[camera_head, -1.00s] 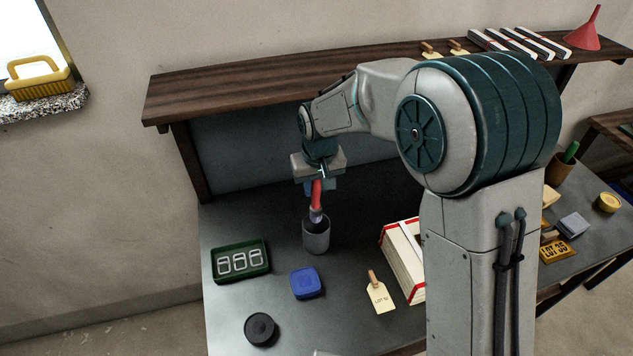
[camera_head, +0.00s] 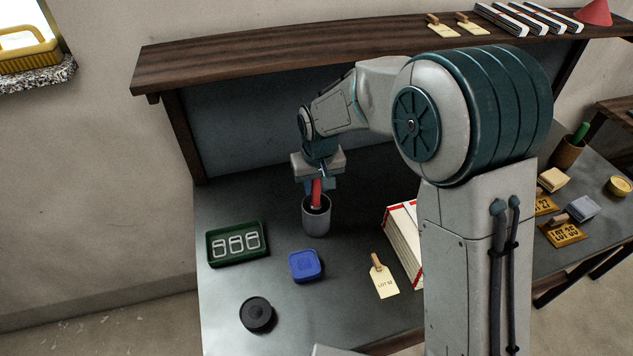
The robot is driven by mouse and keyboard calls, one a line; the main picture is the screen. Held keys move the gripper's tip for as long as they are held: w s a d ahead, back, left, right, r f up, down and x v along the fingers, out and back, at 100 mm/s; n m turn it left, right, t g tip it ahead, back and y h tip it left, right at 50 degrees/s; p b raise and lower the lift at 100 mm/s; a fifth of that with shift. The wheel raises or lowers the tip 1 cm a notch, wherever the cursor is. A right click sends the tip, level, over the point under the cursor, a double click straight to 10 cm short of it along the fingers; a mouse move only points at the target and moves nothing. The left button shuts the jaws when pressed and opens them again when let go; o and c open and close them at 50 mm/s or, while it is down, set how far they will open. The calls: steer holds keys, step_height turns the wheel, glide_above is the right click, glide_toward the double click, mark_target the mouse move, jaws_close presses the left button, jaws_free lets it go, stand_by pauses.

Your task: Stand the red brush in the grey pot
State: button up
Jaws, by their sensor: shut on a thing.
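The grey pot (camera_head: 316,223) stands upright on the dark table, below my gripper. The red brush (camera_head: 317,192) is upright, its upper part between the jaws of my gripper (camera_head: 320,180). Its lower end is inside the mouth of the pot and hidden by the pot's wall. My gripper is shut on the brush just above the pot's rim. Whether the brush touches the pot's bottom cannot be seen.
A green tray (camera_head: 209,249) with metal clips, a blue box (camera_head: 305,266) and a black round lid (camera_head: 257,314) lie left and in front. A tag (camera_head: 383,281) and a white-and-red book stack (camera_head: 404,240) lie to the right. A wooden shelf (camera_head: 250,66) runs behind.

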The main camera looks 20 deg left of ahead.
steer(key=o, duration=1.1)
steer(key=r+p, duration=0.2)
steer(key=r, duration=0.2)
steer(key=s+r+p, duration=0.1)
steer(key=r+p, duration=0.2)
steer(key=r, duration=0.2)
steer(key=d+r+p, duration=0.1)
steer(key=r+p, duration=0.2)
steer(key=r, duration=0.1)
steer(key=shift+s+r, duration=0.3)
steer(key=shift+s, duration=0.1)
steer(key=shift+d, duration=0.15)
